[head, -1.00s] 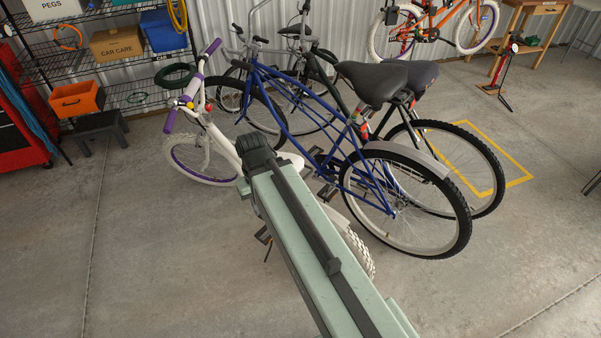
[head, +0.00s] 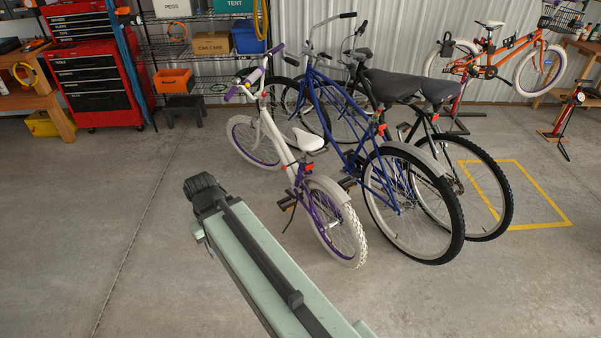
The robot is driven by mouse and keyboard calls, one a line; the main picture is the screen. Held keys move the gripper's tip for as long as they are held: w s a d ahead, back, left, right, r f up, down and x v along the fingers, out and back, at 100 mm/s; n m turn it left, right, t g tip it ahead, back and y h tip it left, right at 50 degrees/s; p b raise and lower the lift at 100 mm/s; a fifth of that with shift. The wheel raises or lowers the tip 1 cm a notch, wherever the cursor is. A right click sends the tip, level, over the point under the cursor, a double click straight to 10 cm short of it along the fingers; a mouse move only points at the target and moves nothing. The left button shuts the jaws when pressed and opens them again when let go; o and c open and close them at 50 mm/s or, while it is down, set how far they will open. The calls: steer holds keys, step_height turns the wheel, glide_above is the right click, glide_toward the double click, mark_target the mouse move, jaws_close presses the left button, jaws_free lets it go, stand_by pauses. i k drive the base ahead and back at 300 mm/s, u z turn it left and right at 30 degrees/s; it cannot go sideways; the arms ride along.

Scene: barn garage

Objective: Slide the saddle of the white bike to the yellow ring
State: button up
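The white bike (head: 277,129) has purple grips and a purple rear frame part. It stands upright left of the blue bike. Its white saddle (head: 309,141) is in plain view, low over the rear wheel, with a small red-orange patch below it. A yellow ring on the seat post cannot be made out at this size. My pale green arm reaches in from the bottom, and its dark end is left of the white bike, apart from it. My gripper's fingers do not show.
The blue bike (head: 351,133) and a dark bike stand close to the right of the white bike. A red tool chest (head: 92,75) and shelves line the back. Clear concrete floor lies left and in front. A yellow floor outline (head: 545,203) is at right.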

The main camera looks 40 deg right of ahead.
mark_target(307, 141)
steer(key=u, duration=0.05)
steer(key=i, duration=1.25)
steer(key=u, duration=0.45)
